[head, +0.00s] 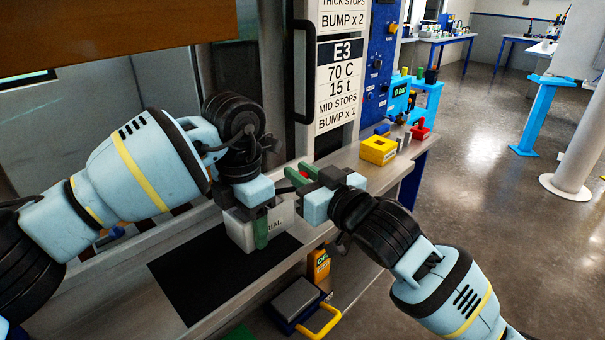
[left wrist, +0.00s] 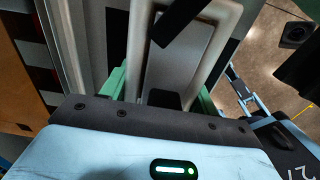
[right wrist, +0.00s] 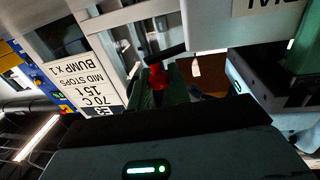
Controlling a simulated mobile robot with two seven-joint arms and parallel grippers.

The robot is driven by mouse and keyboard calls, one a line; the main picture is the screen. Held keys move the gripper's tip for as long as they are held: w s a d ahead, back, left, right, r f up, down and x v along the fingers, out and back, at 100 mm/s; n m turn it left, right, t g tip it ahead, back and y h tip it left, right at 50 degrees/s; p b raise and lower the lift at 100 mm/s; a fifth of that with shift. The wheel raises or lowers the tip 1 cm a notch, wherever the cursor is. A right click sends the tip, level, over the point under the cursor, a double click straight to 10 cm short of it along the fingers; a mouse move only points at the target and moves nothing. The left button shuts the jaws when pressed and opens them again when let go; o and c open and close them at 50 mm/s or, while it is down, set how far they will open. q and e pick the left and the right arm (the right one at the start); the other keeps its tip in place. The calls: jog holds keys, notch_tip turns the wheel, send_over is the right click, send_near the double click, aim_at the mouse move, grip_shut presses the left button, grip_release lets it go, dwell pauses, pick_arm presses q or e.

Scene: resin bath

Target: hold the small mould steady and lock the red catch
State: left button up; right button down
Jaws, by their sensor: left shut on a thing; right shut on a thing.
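The small mould (head: 237,232) is a pale block with dark lettering, standing on the bench. My left gripper (head: 262,222) is shut on it from above, its green fingers on either side; the left wrist view shows the mould's pale rim and grey recess (left wrist: 182,62) between the fingers (left wrist: 162,92). The red catch (right wrist: 157,78) sits between the green fingers of my right gripper (right wrist: 166,88), which is shut on it. In the head view the right gripper (head: 303,176) reaches in beside the mould and mostly hides the catch, with a bit of red showing.
A black mat (head: 200,285) lies on the bench in front of the mould. A yellow box (head: 378,150) and a red holder (head: 420,131) stand further back. A labelled cabinet with a black handle (head: 303,75) rises behind. A scale with a yellow handle (head: 322,322) is below the bench edge.

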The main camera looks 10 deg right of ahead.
jog(key=shift+w+y, duration=0.1)
jog(key=shift+y, duration=0.2)
jog(key=shift+w+a+f+n+g+y, duration=0.1)
jog(key=shift+w+n+g+y, duration=0.05)
jog(key=shift+n+g+y, duration=0.4)
jog(key=shift+w+a+n+g+y, duration=0.1)
jog(key=shift+n+g+y, duration=0.25)
jog(key=shift+n+y, duration=0.25)
jog(key=shift+a+n+g+y, duration=0.4)
jog(key=shift+n+g+y, duration=0.45)
jog(key=shift+g+y, duration=0.1)
jog(key=shift+w+a+g+y, duration=0.1)
jog(key=shift+g+y, duration=0.15)
jog(key=shift+y, duration=0.05)
jog(key=shift+n, duration=0.3)
jog(key=shift+w+d, duration=0.2)
jog(key=shift+d, duration=0.05)
jog(key=c, duration=1.3)
grip_release()
jog(key=shift+w+d, duration=0.1)
jog(key=shift+c, duration=0.2)
jog(key=shift+d, duration=0.2)
